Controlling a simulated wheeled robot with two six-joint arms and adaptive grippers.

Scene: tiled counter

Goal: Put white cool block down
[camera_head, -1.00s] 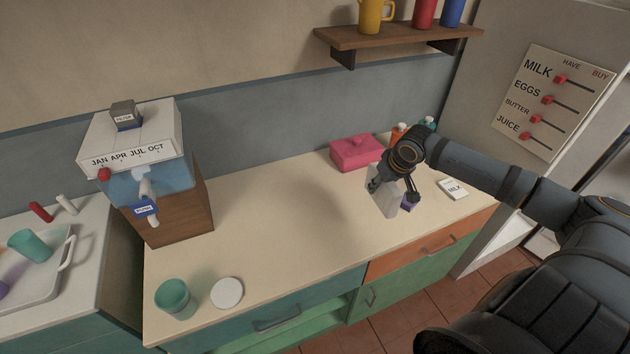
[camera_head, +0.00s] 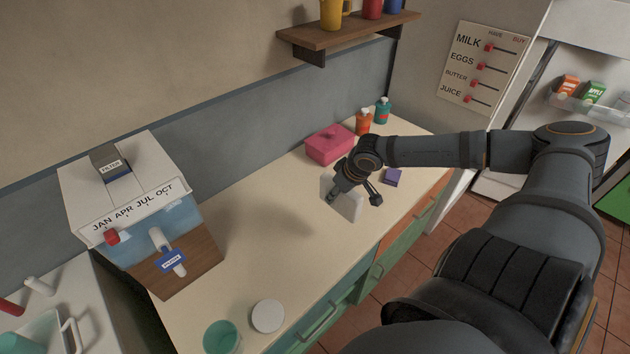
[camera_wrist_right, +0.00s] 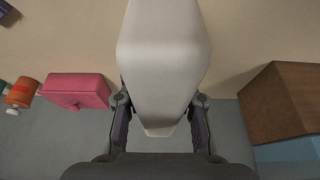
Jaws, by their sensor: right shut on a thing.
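The white cool block (camera_head: 345,203) hangs below my right gripper (camera_head: 354,187) over the counter (camera_head: 270,235) in the head view. My right gripper is shut on the block, with one finger on each side of it. In the wrist view the block (camera_wrist_right: 163,60) fills the middle, held between the two fingers (camera_wrist_right: 160,125). I cannot tell whether the block's lower edge touches the counter. My left gripper is not in view.
A pink box (camera_head: 330,145), orange bottle (camera_head: 363,121) and teal bottle (camera_head: 382,110) stand behind the block. A purple block (camera_head: 392,177) lies to its right. The counter middle is clear.

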